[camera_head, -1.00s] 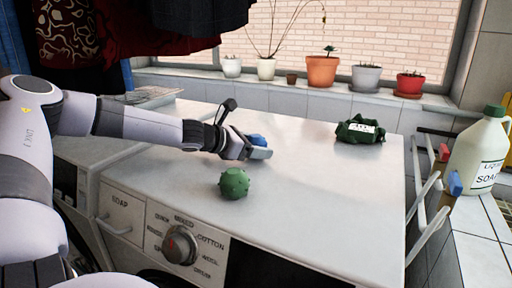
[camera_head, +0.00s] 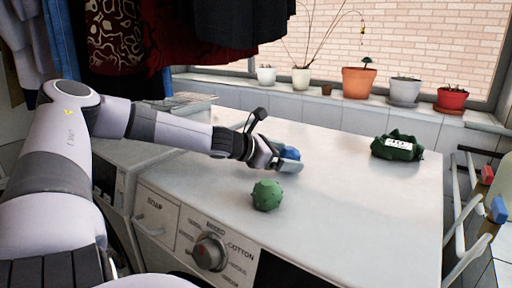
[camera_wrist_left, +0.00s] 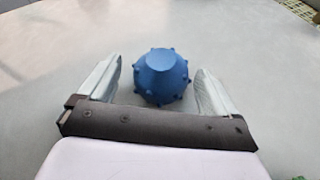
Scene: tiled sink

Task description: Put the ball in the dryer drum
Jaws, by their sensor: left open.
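A blue knobbly ball (camera_head: 290,153) lies on the white machine top (camera_head: 345,190), partly hidden behind my left gripper (camera_head: 287,162) in the head view. In the left wrist view the blue ball (camera_wrist_left: 162,76) sits between the two open fingers of my left gripper (camera_wrist_left: 160,90), with gaps on both sides. A green knobbly ball (camera_head: 266,195) lies nearer the front edge of the top, clear of the gripper. The dryer drum does not show clearly. My right gripper is not in view.
A dark green bundle with a white label (camera_head: 398,146) lies at the back right. The control knob (camera_head: 210,252) is on the machine front. A drying rack (camera_head: 470,210) stands at right. Plant pots (camera_head: 359,82) line the sill. The middle of the top is clear.

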